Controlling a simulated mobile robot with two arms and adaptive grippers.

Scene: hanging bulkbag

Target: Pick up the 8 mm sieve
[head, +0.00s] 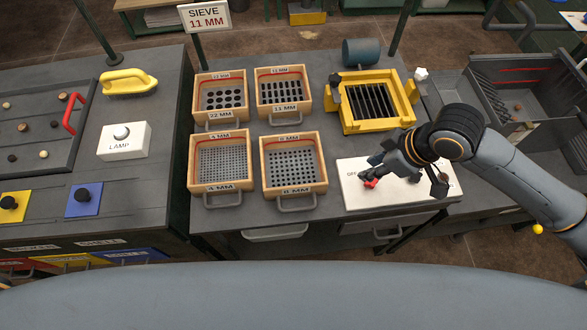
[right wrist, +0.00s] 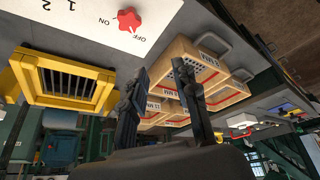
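Several wooden-framed sieves stand in two rows on the middle bench. The 8 mm sieve (head: 325,166) appears to be the front right one, with a round-holed plate and a grey handle at its front edge. It also shows in the right wrist view (right wrist: 182,50), beyond my fingers. My right gripper (head: 376,168) is over the white switch panel (head: 410,202), right of this sieve and apart from it. In the right wrist view my right gripper (right wrist: 160,68) has its fingers spread with nothing between them. My left gripper is not in view.
A sign (head: 204,17) reads "SIEVE 11 MM". The 11 mm sieve (head: 307,105) is directly behind. A fine sieve (head: 192,170) stands to the left. A yellow-framed grate (head: 345,123) and a red knob (head: 371,184) are near my right gripper. A grey bin (head: 550,80) stands right.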

